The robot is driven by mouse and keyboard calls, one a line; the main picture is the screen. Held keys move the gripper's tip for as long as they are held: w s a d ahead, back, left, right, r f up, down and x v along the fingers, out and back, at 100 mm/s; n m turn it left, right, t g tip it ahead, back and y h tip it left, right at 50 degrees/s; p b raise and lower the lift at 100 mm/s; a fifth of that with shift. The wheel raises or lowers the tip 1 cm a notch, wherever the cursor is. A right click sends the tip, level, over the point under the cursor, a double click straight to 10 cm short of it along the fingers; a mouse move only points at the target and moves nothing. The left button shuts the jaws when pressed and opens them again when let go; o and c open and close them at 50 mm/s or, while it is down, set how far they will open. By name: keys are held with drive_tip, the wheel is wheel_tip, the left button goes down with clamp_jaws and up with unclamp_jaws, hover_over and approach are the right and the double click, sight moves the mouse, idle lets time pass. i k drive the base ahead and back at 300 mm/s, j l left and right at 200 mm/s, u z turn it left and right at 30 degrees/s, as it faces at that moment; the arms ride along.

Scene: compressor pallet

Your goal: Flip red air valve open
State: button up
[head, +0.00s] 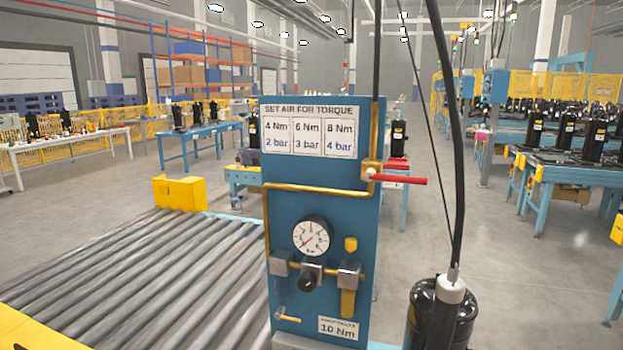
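The red air valve handle (403,180) sticks out horizontally to the right from a small brass valve body (371,173). The valve is on the upper right edge of an upright blue panel (330,215). A brass pipe (312,189) runs left from the valve across the panel, and a dark line goes up above it. The handle lies crosswise to the vertical line. A round white pressure gauge (311,236) sits lower on the panel; its needle seems to point to the lower left. My gripper is not in view.
A torque chart (309,131) tops the panel. A roller conveyor (140,275) lies to the left. A black cylinder (440,310) stands at the lower right, with a thick black hose (455,130) rising right of the handle. Open floor (520,280) lies further right.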

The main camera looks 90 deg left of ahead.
sight(370, 175)
drive_tip(key=u, duration=2.75)
